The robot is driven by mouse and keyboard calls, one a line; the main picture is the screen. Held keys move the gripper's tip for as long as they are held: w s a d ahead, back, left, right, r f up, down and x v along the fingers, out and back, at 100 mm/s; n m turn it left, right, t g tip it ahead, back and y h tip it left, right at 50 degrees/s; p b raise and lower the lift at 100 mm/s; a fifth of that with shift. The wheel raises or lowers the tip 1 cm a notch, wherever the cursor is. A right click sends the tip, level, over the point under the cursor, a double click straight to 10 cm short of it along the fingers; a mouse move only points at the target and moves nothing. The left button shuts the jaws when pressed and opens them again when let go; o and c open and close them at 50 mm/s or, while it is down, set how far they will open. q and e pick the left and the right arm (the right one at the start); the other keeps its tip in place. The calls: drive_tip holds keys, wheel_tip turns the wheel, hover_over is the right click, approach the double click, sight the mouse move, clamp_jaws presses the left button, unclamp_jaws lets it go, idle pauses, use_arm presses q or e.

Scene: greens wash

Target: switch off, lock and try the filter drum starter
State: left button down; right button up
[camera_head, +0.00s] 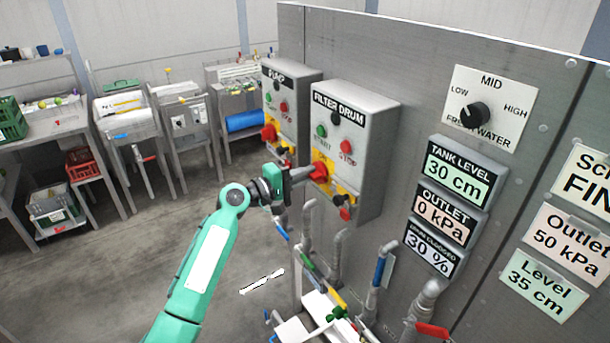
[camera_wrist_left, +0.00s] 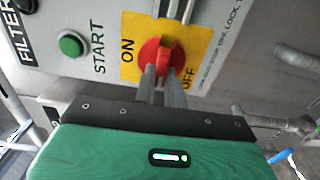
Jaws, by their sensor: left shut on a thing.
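The filter drum starter (camera_head: 362,112) is a grey box on the metal panel, labelled FILTER DRUM. It has a green START button (camera_head: 321,131), a red STOP button (camera_head: 346,147) and a red rotary switch on a yellow plate. In the left wrist view the red switch handle (camera_wrist_left: 163,52) sits between the ON and OFF words on the yellow plate (camera_wrist_left: 130,66). My left gripper (camera_head: 308,172) is shut on the red switch handle, its fingers on either side of it. Below the switch, small yellow and red items (camera_head: 345,203) hang at the box's lower edge. My right gripper is not in view.
A similar starter box (camera_head: 296,98) stands left of it. Gauge displays (camera_head: 462,175) and a selector knob (camera_head: 473,114) are on the panel to the right. Pipes with coloured valve handles (camera_head: 379,271) run below. Tables with crates stand at the left, beyond open floor.

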use_arm(q)
drive_tip(key=c, duration=1.5)
unclamp_jaws()
drive_tip(key=shift+a, duration=0.1)
drive_tip(key=shift+b+v, duration=2.7)
drive_tip(key=shift+v, duration=4.2)
